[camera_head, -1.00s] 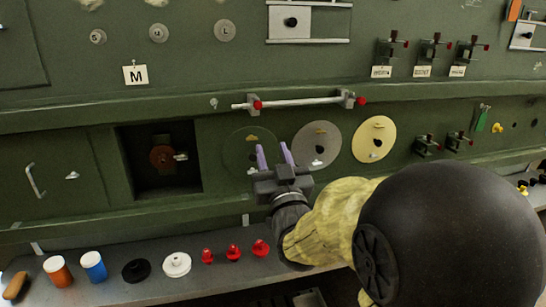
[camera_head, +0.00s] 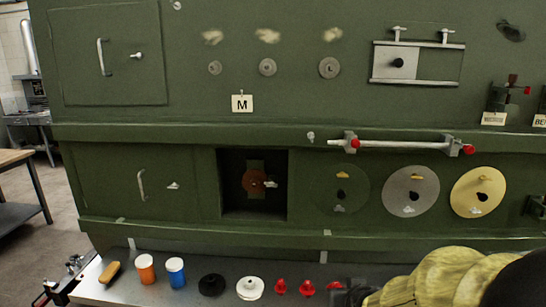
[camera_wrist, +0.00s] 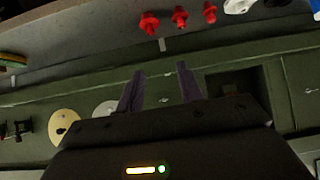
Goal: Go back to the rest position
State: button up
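My gripper (camera_wrist: 161,88) shows in the wrist view with its two purple fingers apart and nothing between them. In the head view only my yellow-sleeved arm shows at the lower right corner, and the fingers are hidden or out of frame. The green fuselage panel (camera_head: 110,205) fills most of the head view. In the wrist view the panel appears upside down behind the fingers, with the work ledge (camera_wrist: 90,45) above it. The fingers touch nothing that I can see.
On the ledge (camera_head: 130,292) stand a brush (camera_head: 109,272), an orange jar (camera_head: 146,269), a blue jar (camera_head: 176,271), a black disc (camera_head: 212,285), a white disc (camera_head: 250,288) and red knobs (camera_head: 281,287). A bar (camera_head: 400,144) sticks out from the panel. Floor (camera_head: 45,240) is open at left.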

jog(key=s+a+f+g, duration=0.1)
jog(key=s+f+g, duration=0.6)
jog(key=s, duration=0.4)
jog(key=shift+s+a, duration=0.15)
jog(key=shift+s, duration=0.05)
